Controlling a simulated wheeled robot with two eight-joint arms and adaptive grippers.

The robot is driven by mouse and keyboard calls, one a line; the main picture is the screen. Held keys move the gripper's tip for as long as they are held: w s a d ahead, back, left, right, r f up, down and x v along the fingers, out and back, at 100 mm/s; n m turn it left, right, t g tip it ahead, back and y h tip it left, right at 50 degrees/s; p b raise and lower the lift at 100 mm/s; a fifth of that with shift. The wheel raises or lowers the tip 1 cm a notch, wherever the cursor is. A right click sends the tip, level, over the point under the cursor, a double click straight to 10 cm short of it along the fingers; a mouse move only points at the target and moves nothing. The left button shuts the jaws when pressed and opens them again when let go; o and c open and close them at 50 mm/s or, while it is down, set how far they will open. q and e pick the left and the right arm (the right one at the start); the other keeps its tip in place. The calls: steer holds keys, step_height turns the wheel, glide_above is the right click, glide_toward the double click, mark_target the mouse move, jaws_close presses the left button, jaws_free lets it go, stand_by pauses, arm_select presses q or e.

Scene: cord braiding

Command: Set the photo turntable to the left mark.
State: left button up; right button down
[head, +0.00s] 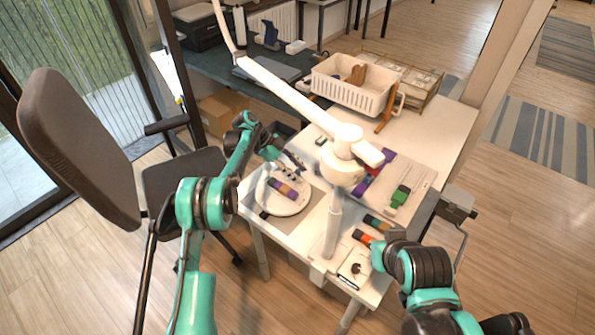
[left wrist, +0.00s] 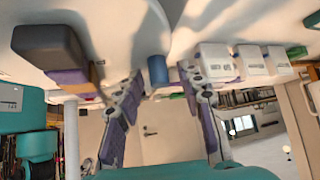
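The photo turntable, a round white disc (head: 290,208), sits on a grey mat at the table's left side. A striped purple and orange block (head: 282,187) lies on it. My left gripper (head: 293,163) is over the disc's far edge. In the left wrist view its two fingers (left wrist: 162,88) are apart, with a short blue peg (left wrist: 158,70) between their tips. I cannot tell whether they touch it. The striped block (left wrist: 58,50) is left of the fingers there. My right gripper (head: 377,256) is low near the table's front right; its fingers are unclear. The left mark cannot be made out.
A white lamp arm (head: 290,95) and post (head: 333,225) stand just right of the disc. White blocks (left wrist: 215,60) are close to the right finger. A white basket (head: 350,92) stands at the back. A green block (head: 400,195) lies on a tray at right.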

arm_select(q)
steer(key=v, duration=1.2)
stand_by(0.3)
steer(key=s+a+r+n+t+y, duration=0.3)
steer(key=s+r+n+t+y, duration=0.15)
steer(key=s+r+n, duration=0.85)
steer(key=s+a+f+n+t+y, duration=0.1)
steer(key=s+a+f+n, duration=0.1)
steer(key=s, duration=0.6)
steer(key=s+a+f+n+t+y, duration=0.1)
steer(key=s+a+f+n+t, duration=0.1)
steer(key=s, duration=0.7)
steer(key=s+a+f+n+t+y, duration=0.2)
steer(key=s+n, duration=0.2)
steer(key=s, duration=0.4)
steer(key=shift+s+f, duration=0.35)
steer(key=shift+f, duration=0.05)
